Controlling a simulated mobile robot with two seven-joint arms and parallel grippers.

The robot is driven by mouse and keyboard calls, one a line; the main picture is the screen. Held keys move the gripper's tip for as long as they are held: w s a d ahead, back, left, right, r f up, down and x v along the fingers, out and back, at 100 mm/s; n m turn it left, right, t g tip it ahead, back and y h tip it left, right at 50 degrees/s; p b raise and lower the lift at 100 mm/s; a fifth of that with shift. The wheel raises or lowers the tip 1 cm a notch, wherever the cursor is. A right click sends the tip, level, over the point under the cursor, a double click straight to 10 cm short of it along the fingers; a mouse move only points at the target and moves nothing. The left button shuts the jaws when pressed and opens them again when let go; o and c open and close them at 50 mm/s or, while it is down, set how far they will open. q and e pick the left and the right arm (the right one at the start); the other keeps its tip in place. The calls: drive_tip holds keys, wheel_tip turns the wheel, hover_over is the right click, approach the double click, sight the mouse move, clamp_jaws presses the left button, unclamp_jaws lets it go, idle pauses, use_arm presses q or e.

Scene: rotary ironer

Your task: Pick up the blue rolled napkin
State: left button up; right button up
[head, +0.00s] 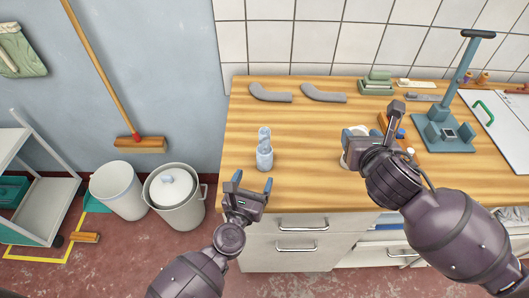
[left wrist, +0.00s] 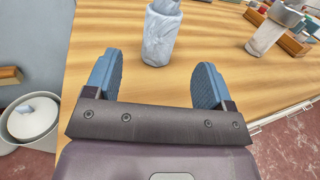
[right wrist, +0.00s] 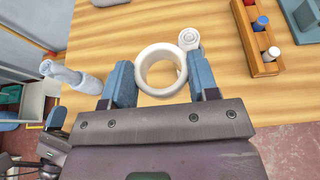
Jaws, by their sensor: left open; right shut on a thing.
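The pale blue rolled napkin (head: 264,150) stands upright near the front left of the wooden counter. In the left wrist view the napkin (left wrist: 161,35) is beyond my fingertips, roughly between their lines and apart from them. My left gripper (head: 252,182) is open and empty, in front of the napkin. My right gripper (head: 362,142) is shut on a white ring (right wrist: 141,72), which shows between its fingers in the right wrist view. The napkin (right wrist: 70,76) is at the left there, with its lower part clear of my right gripper.
A pale upright roll (right wrist: 190,39) stands just beyond the ring. A wooden rack of small bottles (right wrist: 262,40) is to its right. Two grey bent pieces (head: 270,93) lie at the back. A blue press stand (head: 445,135) is at the right. The counter between the napkin and ring is clear.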

sight(265, 131)
use_arm(q)
drive_tip(key=shift+x, duration=4.5)
drive_tip(key=c, duration=1)
drive_tip(key=shift+r, duration=0.1)
drive_tip(key=shift+r, duration=4.95)
drive_tip(key=shift+s+f, duration=0.1)
